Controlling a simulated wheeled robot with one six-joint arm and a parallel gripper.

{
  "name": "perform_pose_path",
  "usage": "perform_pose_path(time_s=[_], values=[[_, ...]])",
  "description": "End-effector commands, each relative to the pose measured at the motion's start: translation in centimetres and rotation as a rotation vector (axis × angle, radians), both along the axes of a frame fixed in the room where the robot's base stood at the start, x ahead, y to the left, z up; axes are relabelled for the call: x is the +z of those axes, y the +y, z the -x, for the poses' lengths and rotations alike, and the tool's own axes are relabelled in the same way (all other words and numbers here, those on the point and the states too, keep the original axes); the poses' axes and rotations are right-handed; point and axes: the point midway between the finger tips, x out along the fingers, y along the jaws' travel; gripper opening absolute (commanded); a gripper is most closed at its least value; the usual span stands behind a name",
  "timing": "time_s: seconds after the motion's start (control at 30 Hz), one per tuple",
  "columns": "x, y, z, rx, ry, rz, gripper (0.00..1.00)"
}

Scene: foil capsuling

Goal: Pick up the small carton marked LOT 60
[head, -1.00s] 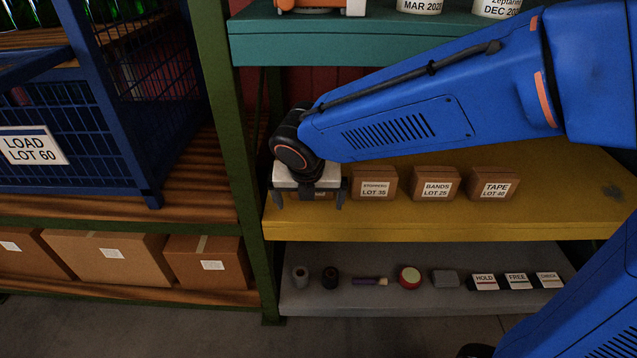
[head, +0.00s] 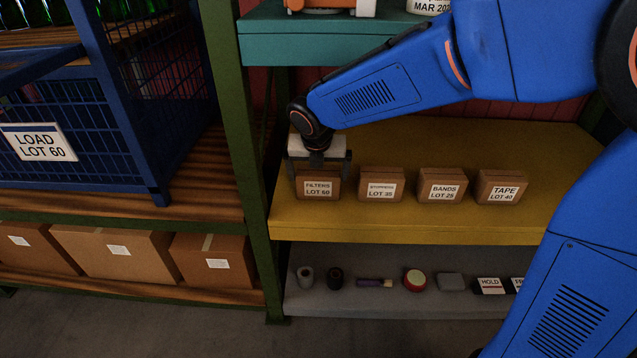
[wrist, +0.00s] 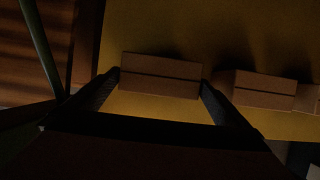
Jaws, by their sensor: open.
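The small brown carton marked FILTERS LOT 60 (head: 318,186) stands upright at the left end of the yellow shelf (head: 420,222). My gripper (head: 320,172) is just above and behind it, pointing down. In the wrist view the carton (wrist: 160,76) lies between the two fingertips of my gripper (wrist: 160,84), one finger at each end. The jaws are open. I cannot tell whether the fingers touch the carton. Its label faces the front and shows in the head view only.
Cartons STOPPERS LOT 35 (head: 380,185), BANDS LOT 25 (head: 442,185) and TAPE LOT 40 (head: 501,187) stand in a row to the right. A green post (head: 240,150) rises at the left. The teal shelf (head: 330,38) is above. The grey shelf (head: 350,303) below holds several small items.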

Motion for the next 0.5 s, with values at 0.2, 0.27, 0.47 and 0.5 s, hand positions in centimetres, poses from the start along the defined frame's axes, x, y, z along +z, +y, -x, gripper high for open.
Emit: perform_pose_path(time_s=[0.2,0.27,0.47,0.5], values=[[-2.8,-0.1,-1.1,-0.001,0.003,0.002,1.0],[-3.4,-0.1,-1.3,-0.001,0.003,0.002,1.0],[-3.7,-0.1,-1.5,0.0,0.001,0.001,1.0],[-3.7,-0.1,-1.5,0.0,0.001,0.001,1.0]])
